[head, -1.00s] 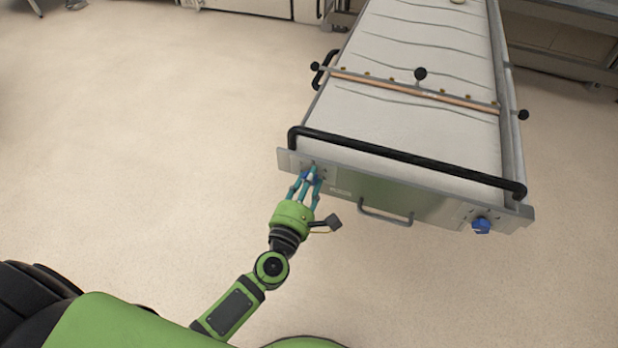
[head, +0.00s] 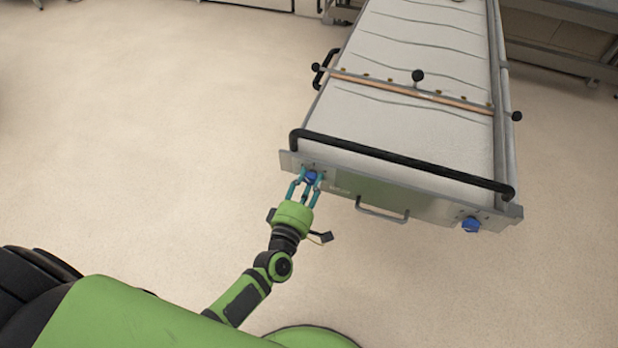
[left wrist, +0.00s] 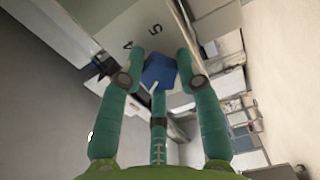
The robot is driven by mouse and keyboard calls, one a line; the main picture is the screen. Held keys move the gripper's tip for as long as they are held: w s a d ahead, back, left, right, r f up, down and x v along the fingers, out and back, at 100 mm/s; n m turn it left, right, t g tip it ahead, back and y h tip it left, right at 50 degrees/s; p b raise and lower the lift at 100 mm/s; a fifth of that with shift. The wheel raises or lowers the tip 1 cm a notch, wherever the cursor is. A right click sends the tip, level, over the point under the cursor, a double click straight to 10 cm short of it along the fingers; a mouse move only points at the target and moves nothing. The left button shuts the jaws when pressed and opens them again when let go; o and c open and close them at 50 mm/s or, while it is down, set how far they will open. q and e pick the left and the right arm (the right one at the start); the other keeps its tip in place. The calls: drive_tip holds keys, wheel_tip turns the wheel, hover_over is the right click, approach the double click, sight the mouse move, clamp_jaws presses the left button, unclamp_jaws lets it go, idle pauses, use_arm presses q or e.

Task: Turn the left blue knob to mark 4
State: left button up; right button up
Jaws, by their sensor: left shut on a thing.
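The left blue knob (head: 310,178) is on the left end of the metal front panel. My left gripper (head: 308,183) is at the panel with its teal fingers around this knob, shut on it. In the left wrist view the blue knob (left wrist: 159,71) sits between the fingertips (left wrist: 158,78). A white pointer line shows on the knob. Marks 4 and 5 show on the panel (left wrist: 140,30) beyond it; the knob's exact setting is hard to tell. My right gripper is not in view.
A second blue knob (head: 470,224) is at the panel's right end. A metal handle (head: 382,212) juts out between the knobs. A black rail (head: 400,163) runs above the panel along the edge of the long white-topped loader (head: 410,125). The floor to the left is clear.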

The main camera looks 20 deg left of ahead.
use_arm(q)
drive_tip(key=shift+a+r+m+p, duration=0.15)
drive_tip(key=shift+m+p, duration=0.2)
drive_tip(key=shift+m, duration=1.05)
drive_tip(key=m+p, duration=0.1)
drive_tip(key=m, duration=0.1)
drive_tip(key=shift+m, duration=0.4)
drive_tip(key=m+p, duration=0.1)
drive_tip(key=m, duration=0.2)
drive_tip(key=shift+r+m+p, duration=0.1)
drive_tip(key=shift+m+p, duration=0.2)
drive_tip(key=shift+p, duration=0.1)
drive_tip(key=m+p, duration=0.1)
drive_tip(key=m, duration=0.3)
drive_tip(key=shift+m, duration=0.3)
drive_tip(key=shift+w+m+p, duration=0.1)
drive_tip(key=shift+m+p, duration=0.35)
drive_tip(key=shift+m, duration=1.75)
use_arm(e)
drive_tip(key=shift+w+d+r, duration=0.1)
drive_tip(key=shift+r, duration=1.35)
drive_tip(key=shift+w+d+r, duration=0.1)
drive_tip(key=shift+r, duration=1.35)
